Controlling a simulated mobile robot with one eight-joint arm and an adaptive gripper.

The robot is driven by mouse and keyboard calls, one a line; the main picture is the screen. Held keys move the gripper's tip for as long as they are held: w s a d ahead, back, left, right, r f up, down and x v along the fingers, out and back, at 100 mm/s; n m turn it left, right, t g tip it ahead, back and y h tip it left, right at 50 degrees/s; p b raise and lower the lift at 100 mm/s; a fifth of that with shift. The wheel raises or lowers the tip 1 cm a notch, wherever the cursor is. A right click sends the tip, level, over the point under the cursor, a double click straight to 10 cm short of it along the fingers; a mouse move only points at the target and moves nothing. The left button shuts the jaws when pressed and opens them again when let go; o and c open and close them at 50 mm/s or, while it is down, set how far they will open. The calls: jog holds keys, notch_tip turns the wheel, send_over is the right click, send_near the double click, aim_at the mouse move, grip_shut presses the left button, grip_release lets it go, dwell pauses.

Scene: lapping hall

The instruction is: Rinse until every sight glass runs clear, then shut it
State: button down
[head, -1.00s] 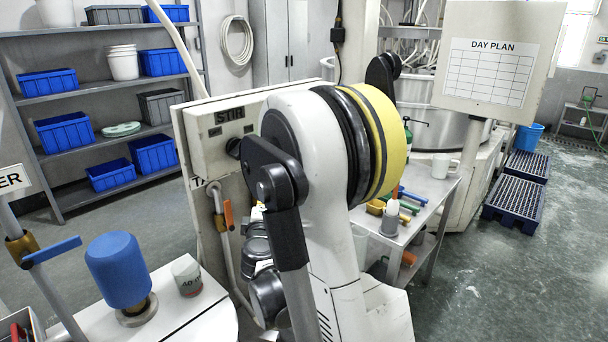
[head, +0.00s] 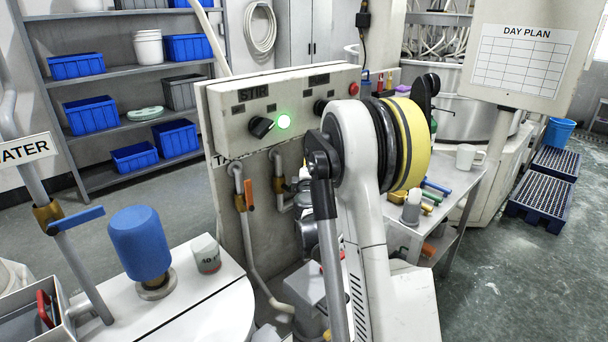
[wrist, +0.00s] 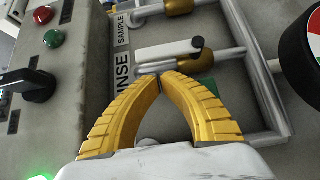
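In the wrist view my gripper (wrist: 160,77) has its yellow fingertips together, with nothing visible between them. Just beyond the tips is a white lever handle with a dark end (wrist: 168,51), beside a plate partly reading "RINSE" (wrist: 124,68). A "SAMPLE" plate (wrist: 122,28) is above it. In the head view my gripper is hidden behind my arm. An orange-handled valve (head: 250,194) is on the panel's pipework. A blue lever (head: 76,219) sits on the pipe by the "WATER" sign (head: 24,149). I cannot make out any sight glass for certain.
A dark-rimmed gauge (wrist: 304,50) stands right of the fingers in the wrist view. A blue cylinder (head: 140,243) and cup (head: 206,253) stand on the white top.

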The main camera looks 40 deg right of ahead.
jog(key=shift+d, duration=0.75)
jog(key=shift+d+r+m+g+y+p, duration=0.4)
jog(key=shift+d+m+y+p, duration=0.2)
jog(key=shift+p, duration=0.35)
jog(key=d+m+y+p, duration=0.1)
jog(key=p, duration=0.1)
jog(key=d+r+m+g+y+p, duration=0.1)
jog(key=p, duration=0.1)
jog(key=shift+w+d+g, duration=0.15)
jog(key=shift+d+g, duration=0.1)
jog(key=shift+g, duration=0.05)
jog(key=d+f+m+g+y+p, duration=0.2)
jog(key=d+f+m+y+p, duration=0.1)
jog(key=y, duration=0.5)
jog(key=d+f+m, duration=0.1)
jog(key=d+m, duration=0.1)
jog(key=d, duration=0.1)
jog(key=shift+w+p, duration=0.25)
jog(key=shift+p, duration=0.1)
jog(key=shift+f, duration=0.15)
